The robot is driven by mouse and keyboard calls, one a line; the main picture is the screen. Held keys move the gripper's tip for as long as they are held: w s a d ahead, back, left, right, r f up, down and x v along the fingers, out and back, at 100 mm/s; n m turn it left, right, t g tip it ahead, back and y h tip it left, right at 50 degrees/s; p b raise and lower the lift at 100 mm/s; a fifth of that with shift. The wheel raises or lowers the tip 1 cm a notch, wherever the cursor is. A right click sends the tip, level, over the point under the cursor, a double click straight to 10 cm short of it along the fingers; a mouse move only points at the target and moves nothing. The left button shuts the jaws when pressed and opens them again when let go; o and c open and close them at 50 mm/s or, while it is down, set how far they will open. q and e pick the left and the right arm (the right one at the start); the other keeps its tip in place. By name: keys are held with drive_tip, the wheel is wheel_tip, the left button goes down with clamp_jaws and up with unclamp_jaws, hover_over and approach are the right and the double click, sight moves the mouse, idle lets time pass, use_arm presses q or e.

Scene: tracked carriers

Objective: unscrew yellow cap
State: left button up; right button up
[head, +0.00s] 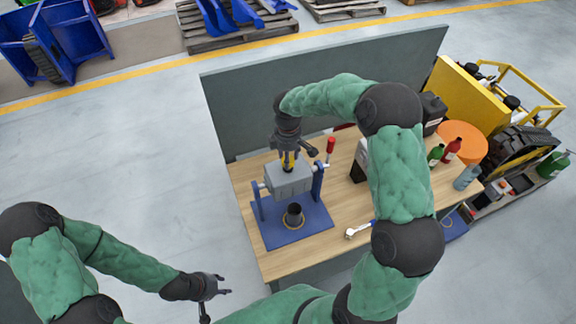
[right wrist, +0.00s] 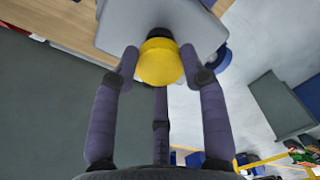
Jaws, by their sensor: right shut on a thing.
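The yellow cap (head: 288,161) sits on top of a grey block (head: 288,180), which is held between the uprights of a blue stand (head: 315,222) on the workbench. My right gripper (head: 288,156) reaches down from above with its fingers around the cap. In the right wrist view the yellow cap (right wrist: 160,64) lies between the fingertips, against the grey block (right wrist: 115,28), with a dark collar between them. My right gripper is shut on the cap. My left gripper (head: 226,284) is open and empty, in front of the bench at the left.
A red-handled lever (head: 330,146) stands right of the block. A black cylinder (head: 294,214) stands on the blue base. A ratchet wrench (head: 359,230) lies on the bench (head: 340,205). Bottles (head: 453,148) and an orange disc (head: 475,137) are at the right. A grey panel (head: 240,110) rises behind.

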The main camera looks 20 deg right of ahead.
drive_tip(key=shift+r+p, duration=1.05)
drive_tip(key=shift+r, duration=0.7)
